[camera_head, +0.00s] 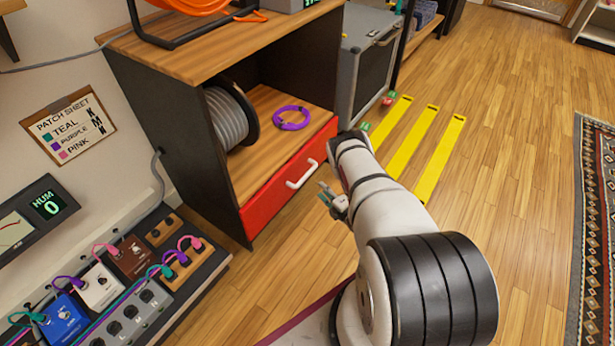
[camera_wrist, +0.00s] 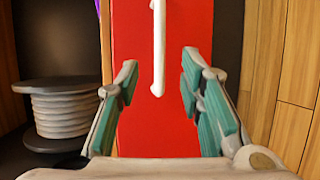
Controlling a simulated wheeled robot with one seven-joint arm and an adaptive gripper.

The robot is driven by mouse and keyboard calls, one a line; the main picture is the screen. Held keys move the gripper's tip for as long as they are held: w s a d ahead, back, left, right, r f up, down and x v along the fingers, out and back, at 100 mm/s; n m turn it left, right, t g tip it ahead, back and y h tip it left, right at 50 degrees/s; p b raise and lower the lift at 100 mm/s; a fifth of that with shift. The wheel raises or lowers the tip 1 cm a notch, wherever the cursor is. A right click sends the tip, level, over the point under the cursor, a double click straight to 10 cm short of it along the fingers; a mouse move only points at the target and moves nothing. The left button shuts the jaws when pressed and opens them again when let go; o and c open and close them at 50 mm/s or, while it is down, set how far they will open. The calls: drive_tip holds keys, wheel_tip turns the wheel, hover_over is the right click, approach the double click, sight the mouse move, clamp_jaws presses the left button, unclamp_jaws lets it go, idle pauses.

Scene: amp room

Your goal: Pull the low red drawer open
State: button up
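The red drawer (camera_head: 262,207) is at the bottom of the wooden cabinet (camera_head: 210,48) and looks shut. Its white bar handle (camera_head: 301,174) is on the front face. In the wrist view the red drawer front (camera_wrist: 190,30) fills the middle, with the white handle (camera_wrist: 158,50) running upright in the picture. My gripper (camera_wrist: 158,82) is open, its two teal-padded fingers spread either side of the handle's lower end in that view. Nothing is between the pads that I can see gripped. In the head view my gripper (camera_head: 330,197) is just in front of the drawer, apart from the handle.
A cable spool (camera_head: 232,115) and a purple cable coil (camera_head: 290,118) sit on the shelf above the drawer. A pedalboard (camera_head: 130,285) lies left of the cabinet. A grey amp case (camera_head: 366,58) stands behind. Yellow floor strips (camera_head: 412,148) and open wooden floor lie to the right.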

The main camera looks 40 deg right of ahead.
sight(308, 173)
drive_tip(key=w+b, duration=0.1)
drive_tip(key=w, duration=0.3)
drive_tip(key=w+f+b, duration=0.1)
drive_tip(key=w+b, duration=0.1)
drive_tip(key=w, duration=0.2)
drive_tip(key=w+f+b, duration=0.1)
drive_tip(key=w, duration=0.3)
drive_tip(key=shift+w+d+f+b, duration=0.1)
drive_tip(key=shift+d+f+b, duration=0.05)
drive_tip(key=shift+d+b, duration=0.15)
clamp_jaws()
